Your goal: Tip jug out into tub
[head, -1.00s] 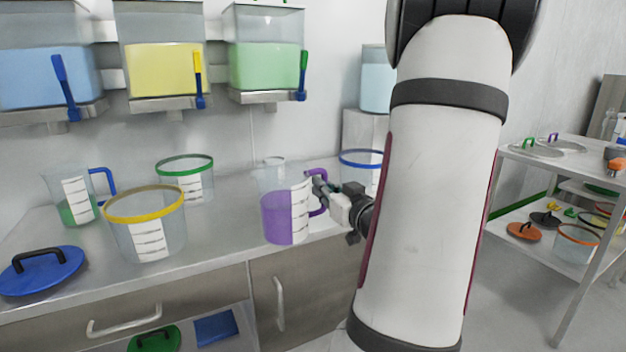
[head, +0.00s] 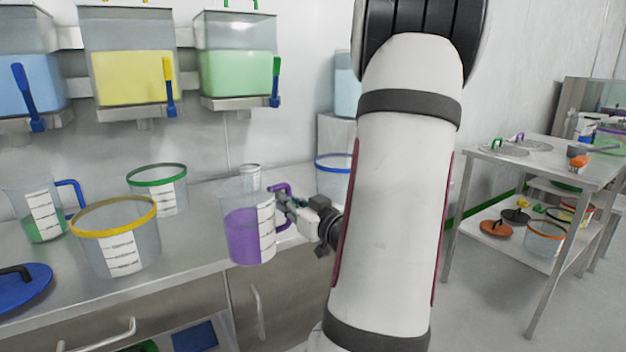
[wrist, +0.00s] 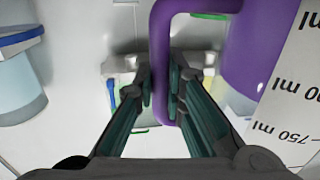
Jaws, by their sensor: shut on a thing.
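A clear jug (head: 243,238) with a purple handle and purple contents is held upright in front of the counter edge in the head view. My gripper (head: 283,200) is shut on its handle; the purple handle (wrist: 166,65) runs between the fingers in the wrist view. Several tubs stand on the counter: a yellow-rimmed tub (head: 135,250), a green-rimmed tub (head: 160,196) and a blue-rimmed tub (head: 332,182) partly behind my arm. The pictures do not show which tub is meant.
A blue-handled jug (head: 43,215) with green contents stands at the left, near a blue lid (head: 22,290). A small clear cup (head: 250,178) stands behind the held jug. Wall dispensers (head: 237,70) hang above. A steel rack (head: 545,170) with lids stands at the right.

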